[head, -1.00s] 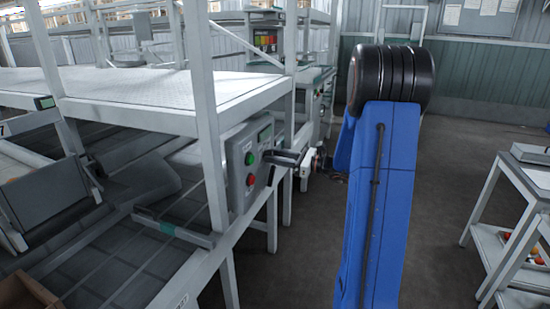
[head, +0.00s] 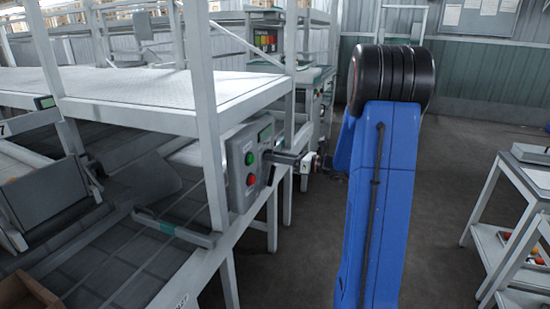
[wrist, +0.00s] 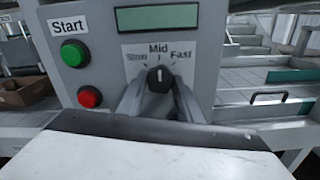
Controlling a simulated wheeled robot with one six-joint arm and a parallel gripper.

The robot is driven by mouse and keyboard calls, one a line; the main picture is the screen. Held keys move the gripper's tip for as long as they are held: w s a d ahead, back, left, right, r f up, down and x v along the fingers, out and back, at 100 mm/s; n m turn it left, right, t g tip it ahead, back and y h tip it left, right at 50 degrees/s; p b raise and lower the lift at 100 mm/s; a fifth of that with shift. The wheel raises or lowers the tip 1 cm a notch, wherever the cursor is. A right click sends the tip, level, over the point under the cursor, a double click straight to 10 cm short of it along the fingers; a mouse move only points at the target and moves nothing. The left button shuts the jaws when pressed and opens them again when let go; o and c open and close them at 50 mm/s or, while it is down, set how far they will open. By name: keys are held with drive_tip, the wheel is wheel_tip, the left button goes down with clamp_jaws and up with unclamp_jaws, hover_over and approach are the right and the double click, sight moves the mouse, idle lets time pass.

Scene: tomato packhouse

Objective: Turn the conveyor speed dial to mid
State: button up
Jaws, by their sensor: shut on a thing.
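The speed dial (wrist: 159,80) is a black knob on the grey control box (wrist: 205,22), below a green display. Its white mark points up, toward the "Mid" label, between "Slow" on the left and "Fast" on the right. My gripper (wrist: 160,98) is shut on the dial, one finger on each side. In the head view the control box (head: 236,180) is on a rack post, and my gripper (head: 283,158) reaches it from the right. The dial itself is hidden there.
A green Start button (wrist: 74,53) and a red button (wrist: 89,97) sit left of the dial. The rack frame (head: 210,120) and conveyor stand around the box. A white trolley (head: 490,200) is at the right. The floor between is clear.

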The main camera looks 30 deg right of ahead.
drive_tip(key=o, duration=1)
drive_tip(key=shift+o, duration=0.2)
drive_tip(key=shift+s+d, duration=0.1)
drive_tip(key=v, duration=1.7)
drive_tip(key=shift+s, duration=0.1)
